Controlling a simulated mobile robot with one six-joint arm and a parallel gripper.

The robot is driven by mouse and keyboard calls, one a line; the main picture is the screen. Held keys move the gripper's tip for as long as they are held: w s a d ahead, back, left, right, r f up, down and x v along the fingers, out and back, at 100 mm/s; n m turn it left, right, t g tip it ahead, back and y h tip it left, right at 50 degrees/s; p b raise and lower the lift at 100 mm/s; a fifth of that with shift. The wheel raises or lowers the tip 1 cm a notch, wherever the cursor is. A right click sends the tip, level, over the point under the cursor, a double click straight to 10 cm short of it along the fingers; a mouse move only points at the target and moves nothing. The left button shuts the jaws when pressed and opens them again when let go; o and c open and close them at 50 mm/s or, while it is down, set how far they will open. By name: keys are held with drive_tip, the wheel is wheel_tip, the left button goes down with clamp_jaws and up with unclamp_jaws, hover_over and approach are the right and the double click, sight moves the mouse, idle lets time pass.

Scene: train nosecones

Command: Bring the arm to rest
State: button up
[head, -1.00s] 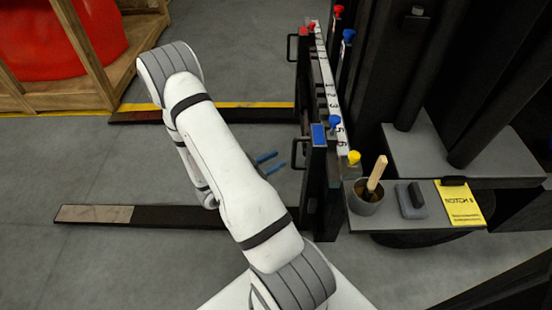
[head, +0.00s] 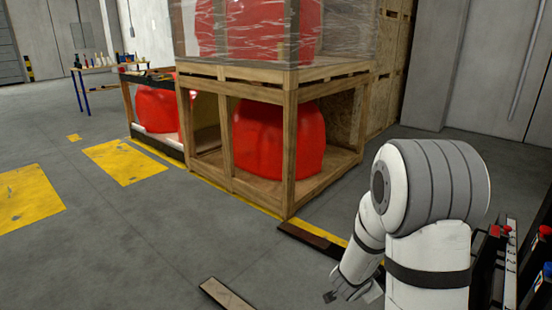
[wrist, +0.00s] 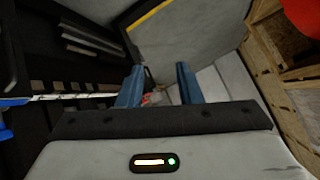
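My arm (head: 428,265) is white with grey ribbed joint covers and stands bent at the right of the head view. Its wrist hangs low, and the fingers are mostly out of sight there. In the wrist view my gripper (wrist: 159,85) shows two blue fingers set apart. Nothing is held between them; only the floor and a small reddish shape far behind show in the gap.
Wooden crates with red nosecones (head: 278,140) stand beyond the arm. A black rack with red and blue knobs (head: 510,262) is close at the right. A fork-like bar (head: 226,296) lies low in front. Grey floor at left is open, with yellow patches (head: 125,160).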

drive_tip(key=s+a+r+n+y+p, duration=0.35)
drive_tip(key=a+r, duration=0.25)
drive_tip(key=r, duration=0.4)
drive_tip(key=s+a+r+n+y+p, duration=0.2)
drive_tip(key=a+r+n+y+p, duration=0.3)
drive_tip(key=r, duration=0.5)
drive_tip(key=s+r+n+g+h+p, duration=0.2)
drive_tip(key=s+r+n+g+p, duration=0.2)
drive_tip(key=s+r+p, duration=0.4)
drive_tip(key=s+r+n, duration=0.1)
drive_tip(key=s+r, duration=0.5)
drive_tip(key=s, duration=0.3)
drive_tip(key=shift+s+a+r+g, duration=0.15)
drive_tip(key=shift+s+r+g, duration=0.1)
drive_tip(key=shift+s+g, duration=0.15)
